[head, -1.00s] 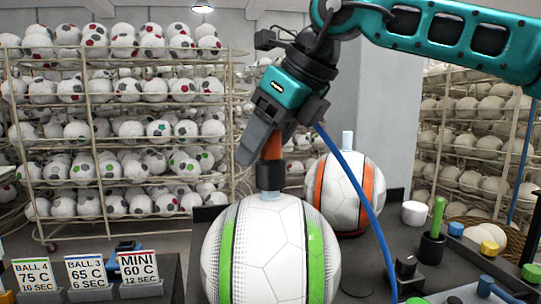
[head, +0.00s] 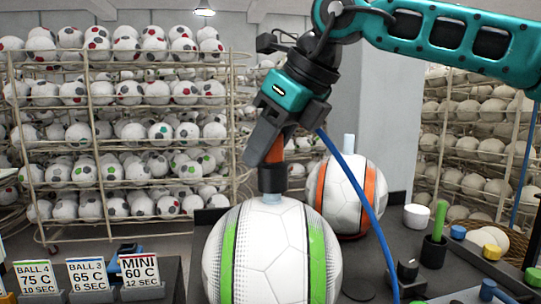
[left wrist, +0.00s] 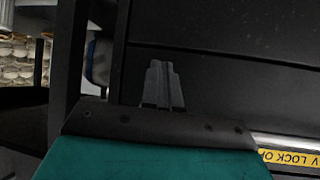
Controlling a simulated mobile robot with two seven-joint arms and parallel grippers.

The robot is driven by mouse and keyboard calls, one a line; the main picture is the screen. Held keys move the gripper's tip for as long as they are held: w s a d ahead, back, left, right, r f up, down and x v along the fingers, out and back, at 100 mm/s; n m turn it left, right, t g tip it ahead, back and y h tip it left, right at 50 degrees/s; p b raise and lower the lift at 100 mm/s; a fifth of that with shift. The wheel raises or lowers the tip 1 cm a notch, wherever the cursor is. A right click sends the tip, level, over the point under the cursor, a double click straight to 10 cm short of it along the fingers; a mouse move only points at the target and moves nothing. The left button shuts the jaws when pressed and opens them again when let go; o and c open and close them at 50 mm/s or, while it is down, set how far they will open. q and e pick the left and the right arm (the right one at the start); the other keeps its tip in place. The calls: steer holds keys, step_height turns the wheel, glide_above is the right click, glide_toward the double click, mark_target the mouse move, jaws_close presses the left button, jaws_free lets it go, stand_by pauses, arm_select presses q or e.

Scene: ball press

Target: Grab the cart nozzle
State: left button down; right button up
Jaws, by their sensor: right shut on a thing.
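The nozzle (head: 272,180) has an orange upper part, a black collar and a pale blue tip. It stands upright on top of the white ball with green stripes (head: 271,250), in the middle of the head view. My right gripper (head: 264,153) comes down from the upper right and is shut on the nozzle's orange part, which its grey finger partly hides. A blue hose (head: 352,182) runs down from beside the gripper. My left gripper (left wrist: 163,85) shows in the left wrist view with its fingers together and nothing between them, in front of a dark panel.
A second ball with orange stripes (head: 345,195) stands behind on the dark table. A green-handled tool (head: 439,222) and a white cup (head: 417,216) are at the right. Temperature signs (head: 88,274) stand at lower left. Ball racks (head: 125,130) fill the background.

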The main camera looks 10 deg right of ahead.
steer(key=shift+r, duration=0.1)
step_height(320, 180, up, 20)
steer(key=p, duration=0.2)
stand_by(0.5)
